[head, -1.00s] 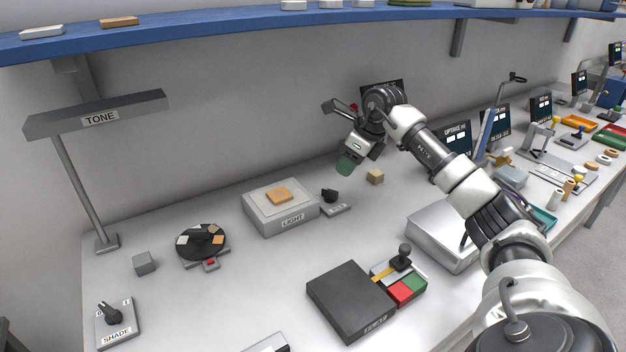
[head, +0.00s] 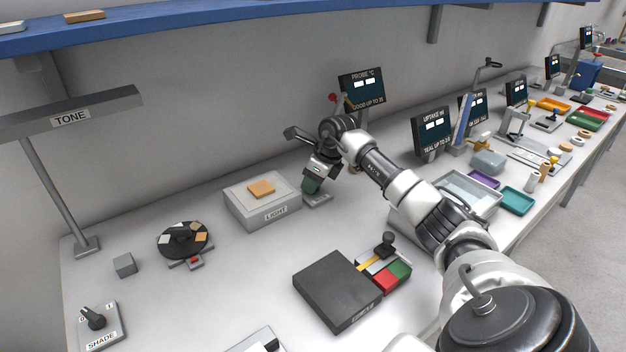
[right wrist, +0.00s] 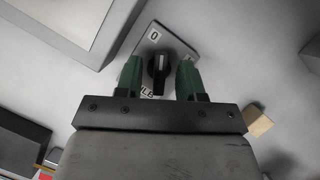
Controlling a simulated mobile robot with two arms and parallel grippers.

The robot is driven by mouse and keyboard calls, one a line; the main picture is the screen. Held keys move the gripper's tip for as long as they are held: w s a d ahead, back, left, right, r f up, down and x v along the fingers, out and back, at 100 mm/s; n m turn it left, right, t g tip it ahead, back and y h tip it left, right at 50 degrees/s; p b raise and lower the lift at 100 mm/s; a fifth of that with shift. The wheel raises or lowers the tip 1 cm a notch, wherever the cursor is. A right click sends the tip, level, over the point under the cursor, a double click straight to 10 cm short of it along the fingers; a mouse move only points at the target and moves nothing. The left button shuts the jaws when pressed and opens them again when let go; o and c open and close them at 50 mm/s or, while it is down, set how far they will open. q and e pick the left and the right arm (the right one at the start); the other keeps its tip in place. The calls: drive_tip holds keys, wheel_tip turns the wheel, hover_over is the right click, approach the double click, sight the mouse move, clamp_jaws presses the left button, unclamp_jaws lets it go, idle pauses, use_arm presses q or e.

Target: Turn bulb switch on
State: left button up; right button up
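The bulb switch is a black knob (right wrist: 159,72) with a white mark, on a small grey plate (head: 317,199) beside the LIGHT box. In the right wrist view a "0" shows on the plate above the knob, and the lower label is partly hidden, with "LB" readable. The knob's white mark is on its upper part, below the "0". My right gripper (head: 311,186) is over the plate and hides the knob in the head view. In the right wrist view its green fingers (right wrist: 159,78) are open, one on each side of the knob, with gaps visible. My left gripper is not in view.
The LIGHT box (head: 240,205) with an orange block (head: 261,188) on it stands just left of the switch. A small wooden block (right wrist: 257,121) lies right of the gripper. A black box (head: 338,291) is in front. A PROBE display (head: 361,88) stands behind my arm.

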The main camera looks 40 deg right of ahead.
clamp_jaws()
